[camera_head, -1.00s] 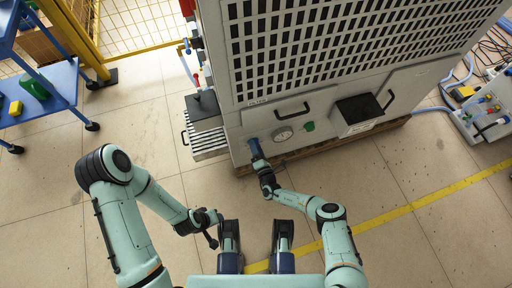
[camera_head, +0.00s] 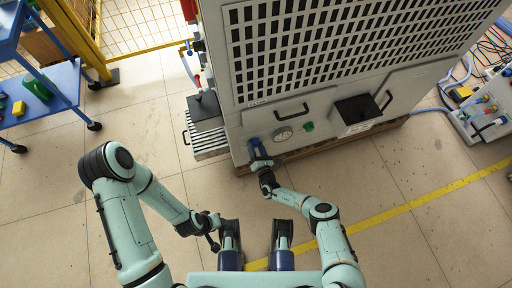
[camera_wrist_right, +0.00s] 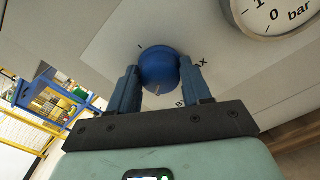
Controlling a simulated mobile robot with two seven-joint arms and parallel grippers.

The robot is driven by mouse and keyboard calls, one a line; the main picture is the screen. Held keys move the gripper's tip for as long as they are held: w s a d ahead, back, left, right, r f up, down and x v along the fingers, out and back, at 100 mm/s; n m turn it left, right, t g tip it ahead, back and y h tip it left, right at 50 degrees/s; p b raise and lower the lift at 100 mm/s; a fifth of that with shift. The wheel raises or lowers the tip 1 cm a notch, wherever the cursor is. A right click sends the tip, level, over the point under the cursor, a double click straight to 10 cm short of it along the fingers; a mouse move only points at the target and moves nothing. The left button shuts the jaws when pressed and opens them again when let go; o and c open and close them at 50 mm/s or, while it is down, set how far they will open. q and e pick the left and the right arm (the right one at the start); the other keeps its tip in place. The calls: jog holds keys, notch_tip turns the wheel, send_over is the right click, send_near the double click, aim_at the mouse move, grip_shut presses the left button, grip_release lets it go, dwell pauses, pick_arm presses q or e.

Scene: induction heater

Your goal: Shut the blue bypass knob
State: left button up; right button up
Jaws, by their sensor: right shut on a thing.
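The blue bypass knob (camera_wrist_right: 158,68) is round and sits on a pale label plate on the heater's front panel in the right wrist view. My right gripper (camera_wrist_right: 160,84) is shut on it, one blue finger on each side. In the head view my right gripper (camera_head: 256,149) is at the lower left of the cabinet front, left of the gauge, and the knob cannot be told apart from the fingers there. My left gripper (camera_head: 213,241) hangs low over the floor, away from the cabinet; its fingers are too small to read.
The grey cabinet (camera_head: 330,98) carries a pressure gauge (camera_head: 283,134), a green button (camera_head: 308,127) and black handles near the knob. A ribbed grey unit (camera_head: 208,145) stands at its left. A blue cart (camera_head: 50,105) is far left. The floor in front is clear.

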jog(key=shift+w+d+r, duration=0.1)
jog(key=o, duration=1)
jog(key=shift+o, duration=0.2)
